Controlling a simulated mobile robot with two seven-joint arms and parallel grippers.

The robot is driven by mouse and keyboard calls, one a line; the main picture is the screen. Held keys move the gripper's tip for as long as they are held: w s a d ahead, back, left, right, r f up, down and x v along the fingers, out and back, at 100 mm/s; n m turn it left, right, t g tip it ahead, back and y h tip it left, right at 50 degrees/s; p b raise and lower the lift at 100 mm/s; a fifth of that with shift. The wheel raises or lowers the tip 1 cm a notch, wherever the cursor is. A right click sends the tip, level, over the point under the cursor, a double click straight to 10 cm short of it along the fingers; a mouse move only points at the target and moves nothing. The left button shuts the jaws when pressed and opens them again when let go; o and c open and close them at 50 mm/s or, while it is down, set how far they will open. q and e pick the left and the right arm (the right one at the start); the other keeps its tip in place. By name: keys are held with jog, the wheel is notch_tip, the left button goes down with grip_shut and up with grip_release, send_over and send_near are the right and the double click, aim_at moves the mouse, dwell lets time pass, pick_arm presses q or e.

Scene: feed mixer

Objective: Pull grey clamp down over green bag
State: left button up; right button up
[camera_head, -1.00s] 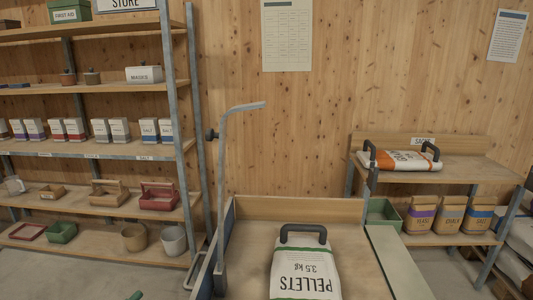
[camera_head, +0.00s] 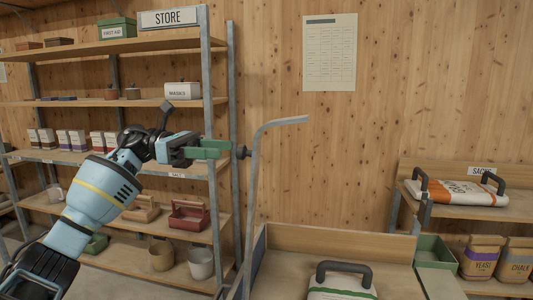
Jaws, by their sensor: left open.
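The grey clamp (camera_head: 252,190) is a tall bent bar whose top bends over to the right, above the bench. A dark knob (camera_head: 243,152) sits on its left side. The green bag (camera_head: 342,293) is white with a green stripe and a dark handle. It lies in the wooden tray below, with its lower part cut off by the picture's edge. My left gripper (camera_head: 221,149) has green fingers and is open, just left of the knob. I cannot tell whether it touches the knob. My right gripper is not in view.
A wooden tray (camera_head: 310,238) with raised edges holds the bag. A storage rack (camera_head: 220,90) stands close behind my left arm. An orange-and-white bag (camera_head: 457,192) lies on a shelf at right. The air above the green bag is clear.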

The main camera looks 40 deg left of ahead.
aim_at(238, 150)
pick_arm(q)
jog(key=shift+d+r, duration=0.1)
jog(key=shift+d, duration=0.15)
jog(key=p+x, duration=0.2)
jog(key=x, duration=0.4)
jog(key=shift+r, duration=0.1)
jog(key=shift+w+d, duration=0.3)
jog(key=shift+d, duration=0.2)
jog(key=shift+w+d+f, duration=0.1)
jog(key=shift+f, duration=0.1)
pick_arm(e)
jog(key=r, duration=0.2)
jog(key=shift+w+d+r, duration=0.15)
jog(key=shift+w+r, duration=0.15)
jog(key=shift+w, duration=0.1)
pick_arm(q)
jog(key=shift+c, duration=0.3)
jog(key=c, duration=1)
grip_shut()
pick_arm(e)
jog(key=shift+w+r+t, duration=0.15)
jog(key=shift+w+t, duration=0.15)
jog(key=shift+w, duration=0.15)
